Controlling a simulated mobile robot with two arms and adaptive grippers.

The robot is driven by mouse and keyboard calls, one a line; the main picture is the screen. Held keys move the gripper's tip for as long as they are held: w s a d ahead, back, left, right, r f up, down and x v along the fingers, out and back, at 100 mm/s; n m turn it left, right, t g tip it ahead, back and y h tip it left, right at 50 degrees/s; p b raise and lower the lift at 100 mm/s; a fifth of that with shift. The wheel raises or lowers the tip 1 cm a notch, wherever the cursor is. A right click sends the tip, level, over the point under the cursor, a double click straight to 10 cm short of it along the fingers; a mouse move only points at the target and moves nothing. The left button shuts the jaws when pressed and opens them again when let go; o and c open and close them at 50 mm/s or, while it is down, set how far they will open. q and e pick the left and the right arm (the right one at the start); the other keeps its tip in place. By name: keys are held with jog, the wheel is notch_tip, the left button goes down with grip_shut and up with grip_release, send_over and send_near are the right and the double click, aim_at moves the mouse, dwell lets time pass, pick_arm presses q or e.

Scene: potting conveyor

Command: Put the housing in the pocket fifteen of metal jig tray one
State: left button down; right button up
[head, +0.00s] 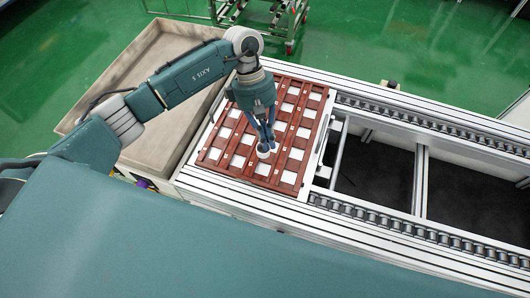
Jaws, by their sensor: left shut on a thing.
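The jig tray (204,161) is a reddish-brown slotted tray with several rows of white square pockets. It lies on the left end of the conveyor frame. My left gripper (266,143) points down over the middle of the tray. It is shut on a small white housing (263,152), which shows just below the fingertips. I cannot tell whether the housing touches the tray. The gripper and forearm hide part of the tray's upper middle. Pocket numbers are too small to read. My right gripper is not in view.
A grey-beige open bin (88,119) stands left of the conveyor, under my left arm. Roller chain rails (430,118) run to the right around an open dark gap (380,175). A green cart (287,22) stands at the back on the green floor.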

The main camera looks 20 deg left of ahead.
pick_arm(q)
notch_tip(320, 180, down, 6)
jog(key=shift+r+p, duration=0.25)
jog(key=shift+p, duration=0.25)
jog(key=shift+f, duration=0.6)
notch_tip(320, 180, down, 3)
jog(key=shift+f+p, duration=0.1)
jog(key=shift+p, duration=0.35)
jog(key=shift+f, duration=0.15)
jog(key=shift+f+b, duration=0.2)
jog(key=shift+b, duration=0.1)
jog(key=c, duration=2.2)
grip_release()
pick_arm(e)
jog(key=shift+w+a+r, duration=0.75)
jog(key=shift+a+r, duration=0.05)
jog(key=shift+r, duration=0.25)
